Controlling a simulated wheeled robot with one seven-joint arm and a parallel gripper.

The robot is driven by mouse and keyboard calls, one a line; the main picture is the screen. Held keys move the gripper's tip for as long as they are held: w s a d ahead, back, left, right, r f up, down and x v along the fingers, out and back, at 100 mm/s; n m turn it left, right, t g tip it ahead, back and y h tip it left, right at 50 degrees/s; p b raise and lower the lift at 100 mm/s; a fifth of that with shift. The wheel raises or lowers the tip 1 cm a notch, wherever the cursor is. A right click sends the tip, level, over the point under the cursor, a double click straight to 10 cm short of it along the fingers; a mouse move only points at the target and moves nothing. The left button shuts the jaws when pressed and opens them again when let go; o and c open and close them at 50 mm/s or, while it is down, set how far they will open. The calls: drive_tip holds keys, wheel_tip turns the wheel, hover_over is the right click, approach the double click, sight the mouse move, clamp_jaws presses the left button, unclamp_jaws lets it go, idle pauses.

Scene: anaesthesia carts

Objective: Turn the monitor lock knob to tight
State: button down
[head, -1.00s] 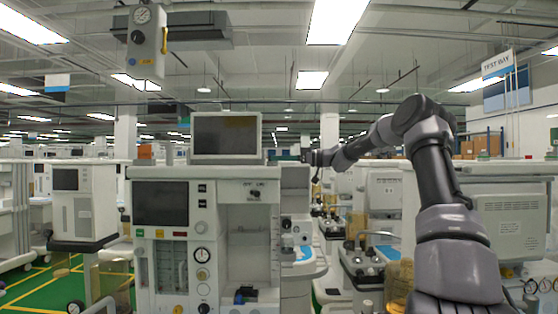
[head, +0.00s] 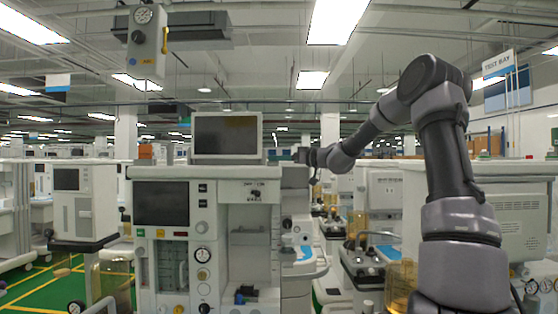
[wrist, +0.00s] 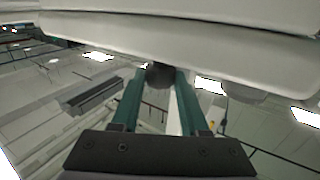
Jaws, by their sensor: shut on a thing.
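The monitor (head: 225,136) stands on top of the white anaesthesia cart (head: 205,172), its dark screen facing me. In the wrist view, a pale casing (wrist: 190,40) crosses the top, and a dark round knob (wrist: 160,76) sits just under it. My gripper (wrist: 158,82) has its two teal fingers on either side of this knob and is shut on it. In the head view my gripper (head: 303,155) is small and dark at the right of the monitor. The knob cannot be made out there, and no tight or loose mark is readable.
Another cart (head: 75,198) stands at the left, and more equipment (head: 385,205) stands at the right beneath my arm. A gauge box (head: 147,42) hangs above the cart at upper left. Green floor (head: 50,278) shows at lower left.

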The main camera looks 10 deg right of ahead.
drive_tip(key=shift+c, duration=2.1)
unclamp_jaws()
drive_tip(key=shift+d, duration=0.1)
drive_tip(key=v, duration=1)
drive_tip(key=shift+s+d, duration=0.2)
drive_tip(key=shift+s, duration=0.1)
